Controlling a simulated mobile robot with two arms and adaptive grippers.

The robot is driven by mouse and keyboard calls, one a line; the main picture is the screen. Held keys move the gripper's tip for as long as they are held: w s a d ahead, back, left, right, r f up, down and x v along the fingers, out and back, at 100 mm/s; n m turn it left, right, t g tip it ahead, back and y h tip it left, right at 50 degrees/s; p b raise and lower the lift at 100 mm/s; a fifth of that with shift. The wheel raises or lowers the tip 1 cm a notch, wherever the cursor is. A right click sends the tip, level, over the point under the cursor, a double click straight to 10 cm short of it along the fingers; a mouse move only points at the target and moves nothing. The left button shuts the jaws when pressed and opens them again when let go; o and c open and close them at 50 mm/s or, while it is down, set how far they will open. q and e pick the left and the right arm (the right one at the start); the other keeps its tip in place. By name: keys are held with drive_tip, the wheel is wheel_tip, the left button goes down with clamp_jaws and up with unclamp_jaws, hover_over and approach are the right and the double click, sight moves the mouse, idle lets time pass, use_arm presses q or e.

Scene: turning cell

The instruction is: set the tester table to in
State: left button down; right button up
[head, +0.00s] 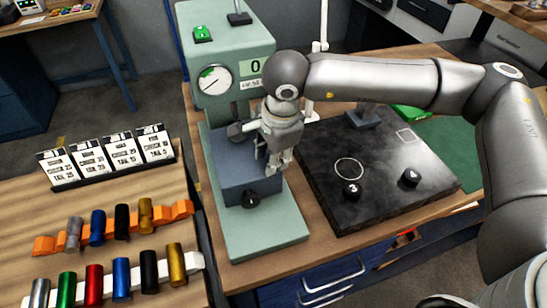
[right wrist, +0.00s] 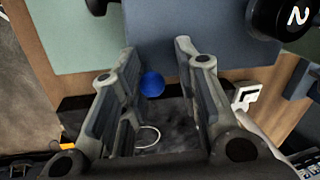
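The green tester (head: 228,60) stands on the wooden bench, with a round dial on its front. Its blue-grey table block (head: 240,185) sits on the green base and has a black knob (head: 250,198) at its front. My right gripper (head: 274,165) is beside the block's right side, fingers pointing down. In the right wrist view its two fingers are apart (right wrist: 158,62). A small blue ball (right wrist: 152,84) shows between them, beside a blue-grey surface (right wrist: 210,25); whether a finger touches it I cannot tell. My left gripper is not in view.
Right of the tester lies a black slab (head: 375,170) with a white ring and knobs marked 3 and 4. At left, coloured cylinders lie on an orange rack (head: 182,210) and a white rack (head: 195,262), with white cards (head: 120,150) behind.

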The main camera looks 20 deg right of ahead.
drive_tip(key=shift+o, duration=0.5)
drive_tip(key=shift+s, duration=0.15)
drive_tip(key=shift+r, duration=0.15)
wheel_tip(320, 180, up, 11)
drive_tip(key=s, duration=0.2)
drive_tip(key=shift+d+r, duration=0.2)
drive_tip(key=shift+d, duration=0.05)
drive_tip(key=shift+s+f, duration=0.1)
